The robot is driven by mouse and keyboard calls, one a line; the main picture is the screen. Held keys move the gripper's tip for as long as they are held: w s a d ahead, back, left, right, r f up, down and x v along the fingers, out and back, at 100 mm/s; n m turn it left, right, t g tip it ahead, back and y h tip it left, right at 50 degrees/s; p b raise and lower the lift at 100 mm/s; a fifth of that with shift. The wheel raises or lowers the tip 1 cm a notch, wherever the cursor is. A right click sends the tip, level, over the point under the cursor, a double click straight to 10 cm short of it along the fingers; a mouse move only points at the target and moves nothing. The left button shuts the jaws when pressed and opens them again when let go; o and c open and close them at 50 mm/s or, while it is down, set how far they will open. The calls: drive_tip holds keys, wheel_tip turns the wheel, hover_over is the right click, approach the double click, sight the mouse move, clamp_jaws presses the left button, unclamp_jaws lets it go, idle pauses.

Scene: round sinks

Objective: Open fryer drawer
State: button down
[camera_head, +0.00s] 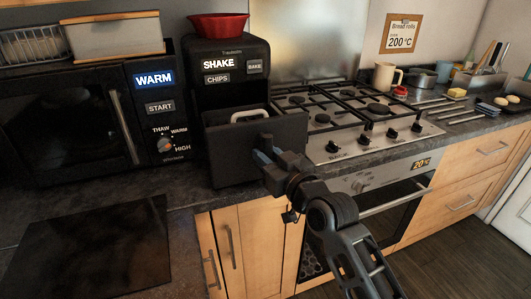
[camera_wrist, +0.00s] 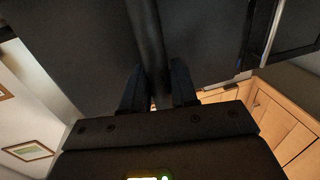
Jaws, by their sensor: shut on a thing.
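The black air fryer (camera_head: 225,55) stands on the counter, with SHAKE, CHIPS and BAKE labels on its front. Its drawer (camera_head: 228,155) sticks out toward me, part-way open; a pale rounded edge shows behind the top of its front. My gripper (camera_head: 268,156) is at the right part of the drawer front. In the wrist view, my gripper's fingers (camera_wrist: 157,92) stand on both sides of a dark upright handle bar (camera_wrist: 150,45) and are shut on it. In the head view the handle is mostly hidden by my gripper.
A black microwave (camera_head: 60,125) stands left of the fryer, and a gas hob (camera_head: 350,115) lies to its right. A red bowl (camera_head: 217,25) sits on top of the fryer. A dark flat plate (camera_head: 90,250) lies on the counter at the front left.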

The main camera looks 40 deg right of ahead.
drive_tip(key=shift+s+a, duration=0.1)
drive_tip(key=shift+s, duration=0.1)
drive_tip(key=c, duration=1)
unclamp_jaws()
drive_tip(key=s+a+b, duration=0.1)
drive_tip(key=s, duration=0.6)
drive_tip(key=shift+s+a+b, duration=0.25)
drive_tip(key=shift+s+b, duration=0.05)
drive_tip(key=s+a+f+n+g+y, duration=0.1)
drive_tip(key=s+a+f, duration=0.3)
drive_tip(key=s, duration=0.3)
drive_tip(key=s+a+f, duration=0.4)
drive_tip(key=s, duration=0.4)
drive_tip(key=s+a+r+g+y, duration=0.1)
drive_tip(key=s+a, duration=0.2)
drive_tip(key=s, duration=0.5)
drive_tip(key=s+a+n+y, duration=0.1)
drive_tip(key=s+a, duration=0.2)
drive_tip(key=s, duration=0.5)
drive_tip(key=shift+s+a+r+g, duration=0.15)
drive_tip(key=shift+r+g, duration=0.2)
drive_tip(key=shift+g, duration=0.05)
